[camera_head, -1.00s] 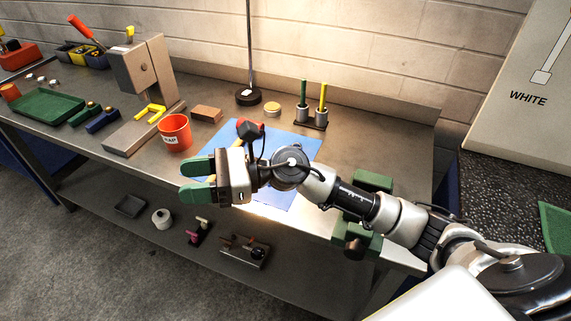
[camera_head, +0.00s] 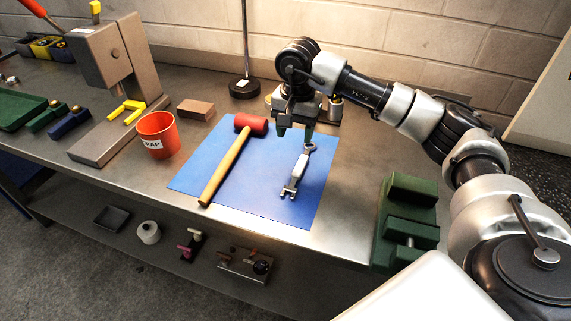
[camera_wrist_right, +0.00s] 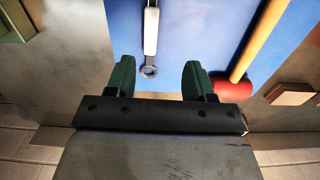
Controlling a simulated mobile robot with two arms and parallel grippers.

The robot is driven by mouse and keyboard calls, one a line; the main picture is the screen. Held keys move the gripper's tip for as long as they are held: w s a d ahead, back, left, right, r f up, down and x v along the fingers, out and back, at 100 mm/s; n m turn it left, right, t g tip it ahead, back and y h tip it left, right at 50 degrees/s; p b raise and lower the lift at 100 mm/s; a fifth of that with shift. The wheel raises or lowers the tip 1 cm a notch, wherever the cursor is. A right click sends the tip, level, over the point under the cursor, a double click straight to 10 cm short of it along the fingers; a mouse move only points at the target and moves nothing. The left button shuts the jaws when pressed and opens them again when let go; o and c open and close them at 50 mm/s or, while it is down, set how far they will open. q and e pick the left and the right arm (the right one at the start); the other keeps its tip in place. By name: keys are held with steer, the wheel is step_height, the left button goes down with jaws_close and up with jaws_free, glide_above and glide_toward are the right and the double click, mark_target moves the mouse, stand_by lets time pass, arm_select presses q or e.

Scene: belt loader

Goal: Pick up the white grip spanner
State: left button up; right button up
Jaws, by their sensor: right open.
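The white grip spanner (camera_head: 297,172) lies on the blue mat (camera_head: 262,204), its ring end toward the back and its open jaw end toward the front. My right gripper (camera_head: 296,134) points down above the mat's back edge, close to the spanner's ring end. In the right wrist view the spanner (camera_wrist_right: 150,35) shows between and beyond the two green fingers of my right gripper (camera_wrist_right: 160,80). My left gripper is not in view.
A mallet (camera_head: 227,163) with a red head lies left of the spanner on the mat. An orange-red scrap bucket (camera_head: 157,136), a wooden block (camera_head: 195,110) and a press (camera_head: 110,60) stand further left. A green vise (camera_head: 405,222) is at the front right.

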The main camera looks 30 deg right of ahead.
mark_target(300, 166)
steer(key=shift+d+f, duration=0.25)
steer(key=shift+f, duration=0.7)
steer(key=f, duration=0.1)
steer(key=s+f+p, duration=0.1)
steer(key=shift+f, duration=0.4)
steer(key=shift+w+f, duration=0.15)
steer(key=shift+f, duration=0.2)
steer(key=f, duration=0.1)
steer(key=f+p, duration=0.1)
steer(key=f, duration=0.2)
steer(key=shift+d+f+p, duration=0.15)
steer(key=shift+d+p, duration=0.15)
steer(key=shift+p, duration=0.1)
steer(key=shift+f, duration=0.35)
steer(key=shift+c, duration=0.3)
steer(key=c, duration=0.5)
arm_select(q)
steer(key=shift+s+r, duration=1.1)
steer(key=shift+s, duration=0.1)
arm_select(e)
jaws_close()
